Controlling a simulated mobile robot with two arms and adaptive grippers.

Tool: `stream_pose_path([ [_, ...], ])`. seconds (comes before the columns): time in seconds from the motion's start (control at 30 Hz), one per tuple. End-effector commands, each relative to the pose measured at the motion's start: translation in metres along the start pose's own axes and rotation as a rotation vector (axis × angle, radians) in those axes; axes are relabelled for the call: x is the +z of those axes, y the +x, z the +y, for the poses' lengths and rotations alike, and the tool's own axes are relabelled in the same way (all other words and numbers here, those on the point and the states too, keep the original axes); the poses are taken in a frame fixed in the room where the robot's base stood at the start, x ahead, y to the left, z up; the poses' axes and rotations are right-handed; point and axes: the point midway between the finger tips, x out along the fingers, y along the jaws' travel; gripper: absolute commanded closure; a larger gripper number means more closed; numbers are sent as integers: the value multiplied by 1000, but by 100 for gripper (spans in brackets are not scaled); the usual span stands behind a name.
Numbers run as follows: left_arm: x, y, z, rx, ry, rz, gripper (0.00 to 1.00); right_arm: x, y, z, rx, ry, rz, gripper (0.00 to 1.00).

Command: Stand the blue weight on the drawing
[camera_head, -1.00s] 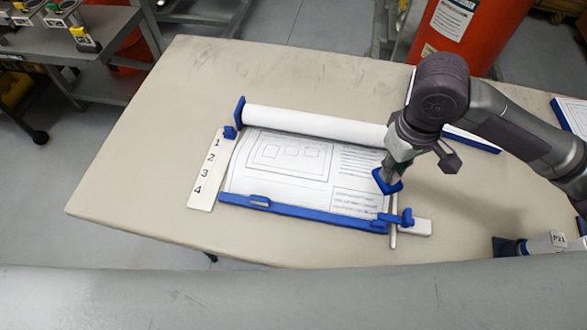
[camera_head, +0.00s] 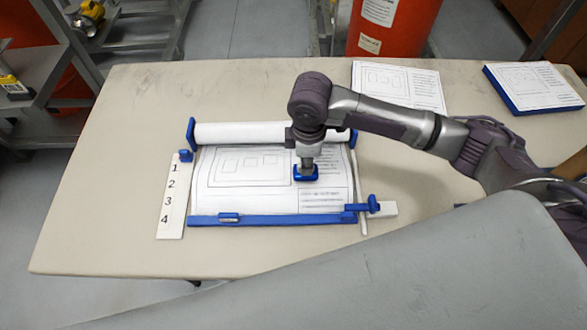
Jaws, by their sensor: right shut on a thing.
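The drawing (camera_head: 240,180) lies unrolled in a blue-edged frame on the table, with its white roll (camera_head: 235,132) along the far side. My right gripper (camera_head: 307,163) points down over the right part of the drawing, shut on the blue weight (camera_head: 305,177). The weight's blue base is at or just above the paper; I cannot tell whether it touches. The gripper hides the weight's upper part. My left gripper is not in view.
A blue bar (camera_head: 270,219) with a clamp (camera_head: 370,206) runs along the near edge. A number strip (camera_head: 172,205) lies at left. A loose sheet (camera_head: 400,86) and a blue-edged stack (camera_head: 535,86) lie at the back right. The table's left side is clear.

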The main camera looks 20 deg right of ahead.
Motion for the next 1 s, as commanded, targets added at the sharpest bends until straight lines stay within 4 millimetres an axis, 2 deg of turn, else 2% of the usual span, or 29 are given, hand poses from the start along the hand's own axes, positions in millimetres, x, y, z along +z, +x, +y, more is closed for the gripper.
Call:
stream_pose_path([
  [0.03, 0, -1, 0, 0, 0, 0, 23, -9, 4, 4, 0, -1, 1, 100],
  [0.2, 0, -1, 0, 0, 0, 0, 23, -24, 15, 14, 2, 1, 1, 100],
  [0.3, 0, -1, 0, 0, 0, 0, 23, -26, 20, 14, 0, 1, 0, 100],
  [0.57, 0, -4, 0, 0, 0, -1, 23, -26, 54, 14, 0, 1, 0, 100],
  [0.97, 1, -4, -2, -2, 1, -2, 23, -25, 59, 14, 1, 0, 0, 100],
  [1.0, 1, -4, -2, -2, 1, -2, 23, -25, 60, 14, 1, 0, -1, 81],
])
